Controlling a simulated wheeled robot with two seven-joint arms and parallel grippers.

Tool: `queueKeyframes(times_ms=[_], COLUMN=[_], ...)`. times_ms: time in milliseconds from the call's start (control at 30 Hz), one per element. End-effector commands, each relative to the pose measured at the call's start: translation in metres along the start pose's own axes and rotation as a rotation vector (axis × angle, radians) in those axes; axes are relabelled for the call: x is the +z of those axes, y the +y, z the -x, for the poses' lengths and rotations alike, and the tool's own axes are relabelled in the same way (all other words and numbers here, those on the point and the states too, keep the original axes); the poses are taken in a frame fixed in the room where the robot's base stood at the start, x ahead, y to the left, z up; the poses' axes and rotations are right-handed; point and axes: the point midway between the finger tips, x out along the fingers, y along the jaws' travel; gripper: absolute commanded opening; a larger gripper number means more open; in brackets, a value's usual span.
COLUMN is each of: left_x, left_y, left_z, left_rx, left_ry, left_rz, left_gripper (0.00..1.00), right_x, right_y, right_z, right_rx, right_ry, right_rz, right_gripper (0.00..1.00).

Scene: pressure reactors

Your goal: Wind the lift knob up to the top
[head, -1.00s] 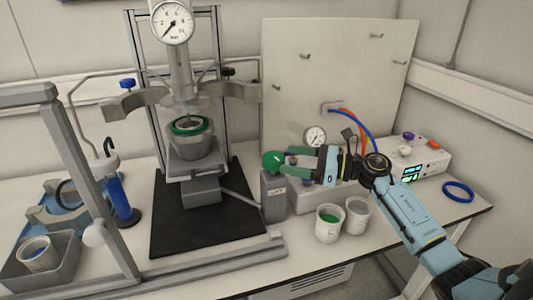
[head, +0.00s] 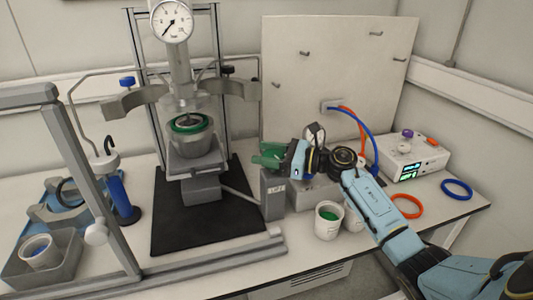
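The lift knob is a green knob on top of the grey box marked LIFT (head: 273,194), right of the reactor stand. My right gripper (head: 268,157) is at this knob with its green fingers around it, turned on its side. The fingers and the knob are the same green and overlap, so the knob's outline is mostly hidden; the grip looks closed on it. The lift platform (head: 197,165) carries the vessel with the green ring (head: 190,123), just below the reactor head under the pressure gauge (head: 171,20). My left gripper is not in view.
An orange ring (head: 407,206) and a blue ring (head: 457,190) lie at right. A control box (head: 415,160) is behind. A grey bin (head: 40,260) stands at left.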

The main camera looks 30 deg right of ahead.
Motion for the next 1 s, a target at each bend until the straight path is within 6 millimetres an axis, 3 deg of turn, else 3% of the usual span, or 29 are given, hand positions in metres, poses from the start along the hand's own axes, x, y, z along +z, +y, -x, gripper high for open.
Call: queueKeyframes(times_ms=[33, 133, 567, 800, 1000], left_x=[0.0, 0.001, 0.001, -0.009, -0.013], left_y=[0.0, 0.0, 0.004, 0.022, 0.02], left_z=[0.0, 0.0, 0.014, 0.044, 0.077], left_rx=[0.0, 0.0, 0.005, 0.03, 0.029], left_ry=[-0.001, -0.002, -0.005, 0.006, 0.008], left_rz=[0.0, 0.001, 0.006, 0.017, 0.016], left_gripper=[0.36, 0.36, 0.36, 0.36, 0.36], right_x=[0.0, 0.0, 0.001, 0.004, 0.005], right_y=[0.0, 0.0, 0.0, -0.003, -0.006], right_z=[0.0, 0.0, 0.0, 0.001, 0.002], right_rx=[0.001, 0.001, -0.092, -0.277, -0.459], right_ry=[0.0, 0.0, 0.003, 0.004, 0.003], right_rz=[0.0, 0.0, -0.003, -0.004, -0.004], right_gripper=[0.44, 0.31, 0.31, 0.31, 0.31])
